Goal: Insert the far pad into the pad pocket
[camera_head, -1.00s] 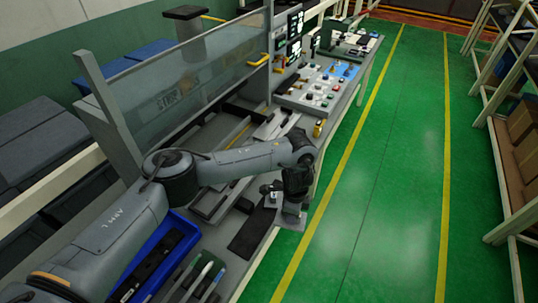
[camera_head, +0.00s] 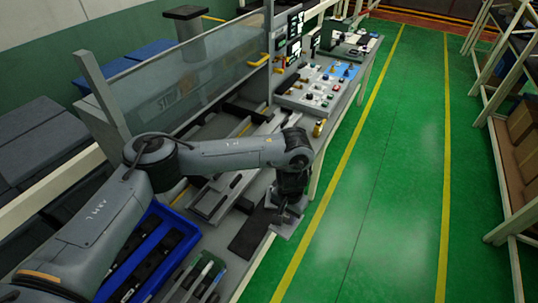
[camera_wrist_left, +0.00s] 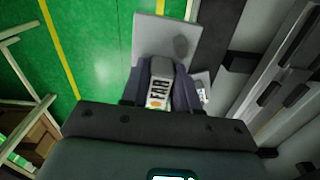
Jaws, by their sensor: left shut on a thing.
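My left gripper (camera_wrist_left: 162,88) is shut on the far pad (camera_wrist_left: 157,92), a small grey block with a white label reading "FAR" and an orange mark. Only its labelled end shows between the dark fingers. In the head view my left gripper (camera_head: 285,212) is low over the front edge of the workbench. A flat light grey plate (camera_wrist_left: 160,30) with a dark oval spot lies beyond the fingertips in the wrist view. It also shows under the gripper in the head view (camera_head: 284,228). I cannot make out the pad pocket. My right gripper is not in view.
A blue bin (camera_head: 116,280) with dark parts stands at the lower left of the bench. A dark mat (camera_head: 248,236) lies left of the plate. Grey rails (camera_head: 215,200) and a clear screen (camera_head: 190,90) are behind. A control panel (camera_head: 318,90) stands farther along. Green floor is free at right.

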